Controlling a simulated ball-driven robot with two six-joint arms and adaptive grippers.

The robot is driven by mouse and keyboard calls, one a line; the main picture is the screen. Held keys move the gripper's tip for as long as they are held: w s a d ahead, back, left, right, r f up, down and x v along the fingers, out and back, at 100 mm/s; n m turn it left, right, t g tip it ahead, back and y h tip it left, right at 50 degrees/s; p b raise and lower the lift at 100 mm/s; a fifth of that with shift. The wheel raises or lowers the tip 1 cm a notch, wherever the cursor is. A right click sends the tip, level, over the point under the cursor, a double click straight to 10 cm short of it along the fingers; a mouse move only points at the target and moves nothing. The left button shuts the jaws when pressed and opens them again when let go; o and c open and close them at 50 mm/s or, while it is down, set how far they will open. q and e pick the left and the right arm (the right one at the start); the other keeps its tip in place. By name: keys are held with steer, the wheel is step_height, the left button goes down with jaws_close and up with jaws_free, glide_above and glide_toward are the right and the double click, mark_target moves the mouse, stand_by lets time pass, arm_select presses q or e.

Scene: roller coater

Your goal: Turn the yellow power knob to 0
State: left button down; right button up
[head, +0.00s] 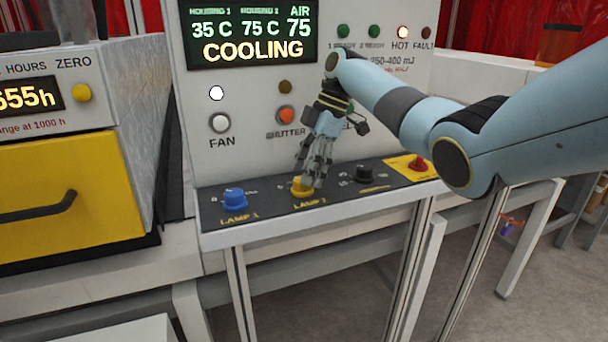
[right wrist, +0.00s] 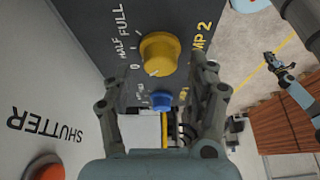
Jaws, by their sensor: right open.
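The yellow knob (head: 301,187) labelled LAMP 2 sits on the dark sloping panel. In the right wrist view the same knob (right wrist: 160,50) has 0, HALF and FULL printed on its left side; I cannot surely read its setting. My right gripper (head: 314,170) is open above the knob and partly covers it in the head view. In the right wrist view the knob lies just beyond and between the open fingers (right wrist: 158,90); contact is not clear. A small gripper (right wrist: 272,62), seemingly my left, shows at the right of the right wrist view; its jaws are too small to judge.
A blue LAMP 1 knob (head: 234,198) is left of the yellow one. A black knob (head: 364,174) and a red button (head: 417,163) are to its right. The upright panel behind has an orange SHUTTER button (head: 286,114) and a display (head: 252,34) reading COOLING.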

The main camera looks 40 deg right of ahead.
steer(key=w+v, duration=0.1)
steer(key=v, duration=0.9)
steer(key=shift+s, duration=0.45)
steer(key=shift+d, duration=0.1)
